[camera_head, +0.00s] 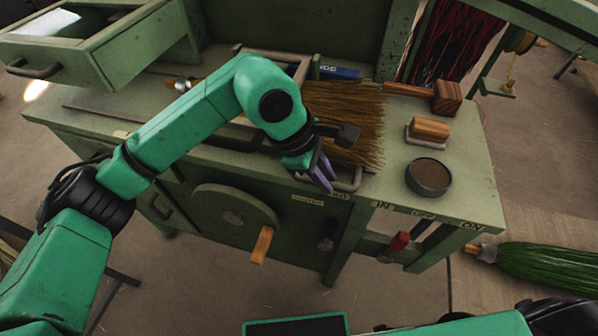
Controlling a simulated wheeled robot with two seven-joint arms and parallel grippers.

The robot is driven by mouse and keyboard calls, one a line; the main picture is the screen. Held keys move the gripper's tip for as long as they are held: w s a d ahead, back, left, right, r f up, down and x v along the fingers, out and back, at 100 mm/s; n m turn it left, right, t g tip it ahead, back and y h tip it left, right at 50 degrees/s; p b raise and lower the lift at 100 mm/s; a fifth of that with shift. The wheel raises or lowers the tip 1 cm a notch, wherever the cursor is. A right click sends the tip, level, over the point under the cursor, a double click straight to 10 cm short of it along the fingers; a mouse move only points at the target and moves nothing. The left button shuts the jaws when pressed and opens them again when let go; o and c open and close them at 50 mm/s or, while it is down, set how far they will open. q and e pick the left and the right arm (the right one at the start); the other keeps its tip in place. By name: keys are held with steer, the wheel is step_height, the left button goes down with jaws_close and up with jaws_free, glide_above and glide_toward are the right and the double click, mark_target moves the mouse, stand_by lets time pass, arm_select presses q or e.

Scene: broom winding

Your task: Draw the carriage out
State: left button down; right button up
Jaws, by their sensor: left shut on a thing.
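The carriage's pale metal handle (352,181) shows at the front edge of the green bench, by a small "OUT" label. My left gripper (326,178), with purple fingers, reaches down over the front edge and is shut on this handle. The carriage body is mostly hidden under the bristles and my left arm. My right gripper is out of view; only parts of my right arm show at the lower right.
A crank wheel with a wooden handle (261,245) and a red-handled lever (397,245) stick out of the bench front. A dark round tin (428,177), a wooden brush (430,128) and a mallet (446,97) stand at right. An open drawer (95,45) juts out upper left.

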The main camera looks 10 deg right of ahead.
arm_select(q)
steer(key=shift+s+d+r, duration=0.1)
steer(key=shift+s+d, duration=0.15)
steer(key=shift+d, duration=0.5)
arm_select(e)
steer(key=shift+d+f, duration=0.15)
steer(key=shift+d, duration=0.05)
arm_select(q)
steer(key=c, duration=0.9)
jaws_free()
steer(key=shift+s, duration=0.1)
steer(key=shift+o, duration=0.5)
steer(key=shift+d, duration=0.2)
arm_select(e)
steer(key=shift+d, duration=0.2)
arm_select(q)
steer(key=shift+a, duration=0.15)
